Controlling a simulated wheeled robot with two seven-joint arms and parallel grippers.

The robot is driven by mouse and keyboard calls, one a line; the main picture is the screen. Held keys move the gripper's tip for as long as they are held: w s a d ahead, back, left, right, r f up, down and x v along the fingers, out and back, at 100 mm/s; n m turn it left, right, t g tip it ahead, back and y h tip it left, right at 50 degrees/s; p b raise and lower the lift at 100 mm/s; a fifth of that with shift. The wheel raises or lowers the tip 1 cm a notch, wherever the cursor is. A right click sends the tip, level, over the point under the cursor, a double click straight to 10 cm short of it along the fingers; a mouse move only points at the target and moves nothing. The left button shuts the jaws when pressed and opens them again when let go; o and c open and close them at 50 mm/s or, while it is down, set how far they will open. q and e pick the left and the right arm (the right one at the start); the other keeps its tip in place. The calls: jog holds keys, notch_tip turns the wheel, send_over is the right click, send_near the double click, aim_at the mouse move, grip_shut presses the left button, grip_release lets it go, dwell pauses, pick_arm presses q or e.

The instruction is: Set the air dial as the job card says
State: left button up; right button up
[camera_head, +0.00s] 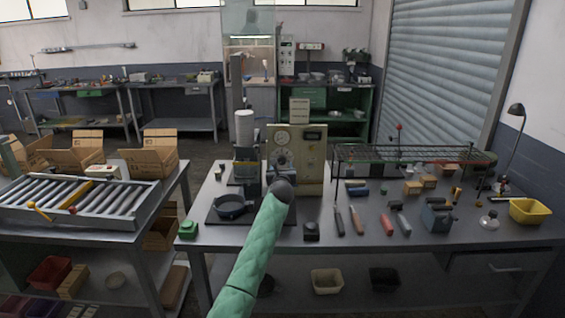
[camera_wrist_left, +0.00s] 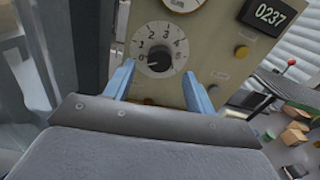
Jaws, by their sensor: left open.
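The air dial (camera_wrist_left: 150,43) is a round pale plate numbered from 0 upward around a black knob (camera_wrist_left: 158,61), on a beige panel (camera_head: 313,165). The knob's exact setting is too small to read surely. My left gripper (camera_wrist_left: 159,70) is open, with its blue fingers apart on either side of the dial's lower part; I cannot tell whether they touch the panel. In the head view my left gripper (camera_head: 280,172) is in front of the panel and partly covers the dial. A paper card (camera_head: 299,110) stands above the panel; its writing is unreadable. My right gripper is not in view.
A black pan (camera_head: 232,206) is left of my arm. A wire rack (camera_head: 415,154) and several tools are to the right.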

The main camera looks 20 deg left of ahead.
aim_at(282, 161)
pick_arm(q)
jog(key=shift+p+x, duration=0.35)
jog(key=shift+x, duration=1.9)
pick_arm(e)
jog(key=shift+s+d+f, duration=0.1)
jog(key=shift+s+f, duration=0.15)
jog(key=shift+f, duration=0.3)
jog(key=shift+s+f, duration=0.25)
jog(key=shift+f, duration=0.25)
pick_arm(q)
jog(key=shift+c, duration=0.2)
jog(key=c, duration=0.9)
